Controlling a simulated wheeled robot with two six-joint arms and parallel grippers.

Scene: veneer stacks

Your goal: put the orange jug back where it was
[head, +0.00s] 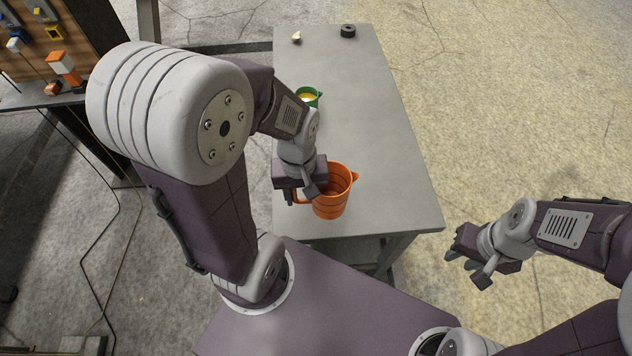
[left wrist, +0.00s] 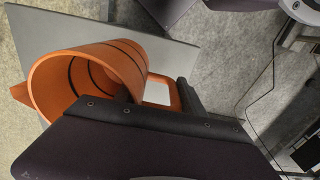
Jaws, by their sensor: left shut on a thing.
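The orange jug (head: 333,194) is at the near end of the grey table (head: 385,150), upright, with its spout to the right and its handle to the left. My left gripper (head: 301,197) is shut on the jug's handle. In the left wrist view the jug (left wrist: 95,80) shows its open mouth and dark inner rings, with the handle (left wrist: 160,92) at the gripper's fingers. I cannot tell whether the jug's base touches the table. My right gripper (head: 474,269) is right of the table over the floor, empty, with its fingers apart.
A green jug (head: 309,97) with yellowish contents stands further back near the table's left edge. A small pale object (head: 296,37) and a dark ring-shaped object (head: 348,31) lie at the far end. The table's middle and right side are clear.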

